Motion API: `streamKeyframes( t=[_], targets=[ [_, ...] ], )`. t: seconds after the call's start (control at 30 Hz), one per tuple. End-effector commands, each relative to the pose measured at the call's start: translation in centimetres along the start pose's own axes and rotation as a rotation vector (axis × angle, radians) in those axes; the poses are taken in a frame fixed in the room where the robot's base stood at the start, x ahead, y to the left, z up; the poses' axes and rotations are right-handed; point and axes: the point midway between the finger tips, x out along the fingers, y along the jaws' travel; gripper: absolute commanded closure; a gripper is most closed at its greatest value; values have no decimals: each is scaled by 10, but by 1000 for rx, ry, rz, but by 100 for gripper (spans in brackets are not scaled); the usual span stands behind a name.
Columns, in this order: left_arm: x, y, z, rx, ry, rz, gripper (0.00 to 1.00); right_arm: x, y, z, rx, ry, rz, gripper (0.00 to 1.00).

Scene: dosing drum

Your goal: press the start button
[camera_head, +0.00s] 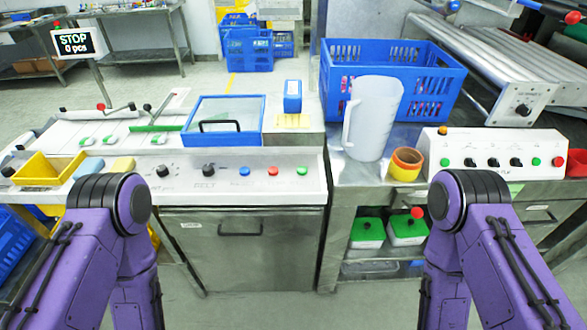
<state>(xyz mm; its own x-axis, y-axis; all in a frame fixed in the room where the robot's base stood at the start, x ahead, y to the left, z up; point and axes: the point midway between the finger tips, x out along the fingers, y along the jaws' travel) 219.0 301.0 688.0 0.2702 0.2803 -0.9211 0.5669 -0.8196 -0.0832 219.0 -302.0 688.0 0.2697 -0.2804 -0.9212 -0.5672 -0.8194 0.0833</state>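A white control panel (330,190) runs along the front of the machine in the middle. It carries a blue button (244,171), a red button (272,171) and a green button (302,171), with black knobs to their left. I cannot read which one is marked start. A sign (75,43) at the upper left reads "STOP 0 pcs". My two purple arms rise from the bottom at the left and right, with only their upper links and black joints showing. Neither gripper is in view, and no arm part covers the three buttons.
A clear-lidded blue box (222,122) sits behind the panel. To the right stand a translucent jug (372,118), orange tape rolls (405,164), a blue crate (432,65) and a second control box (492,148) with buttons and switches. A yellow bin (48,168) is at the left.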

Motion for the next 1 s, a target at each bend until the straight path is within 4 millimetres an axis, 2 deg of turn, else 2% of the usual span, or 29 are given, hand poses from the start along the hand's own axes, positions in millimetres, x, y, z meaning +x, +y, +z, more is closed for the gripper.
streamKeyframes(
  t=[0.03, 0.17, 1.0],
  targets=[
    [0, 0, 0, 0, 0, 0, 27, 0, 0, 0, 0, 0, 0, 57],
    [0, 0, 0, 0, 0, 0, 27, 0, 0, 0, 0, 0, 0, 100],
    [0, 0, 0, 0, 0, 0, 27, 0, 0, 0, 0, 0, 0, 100]
  ],
)
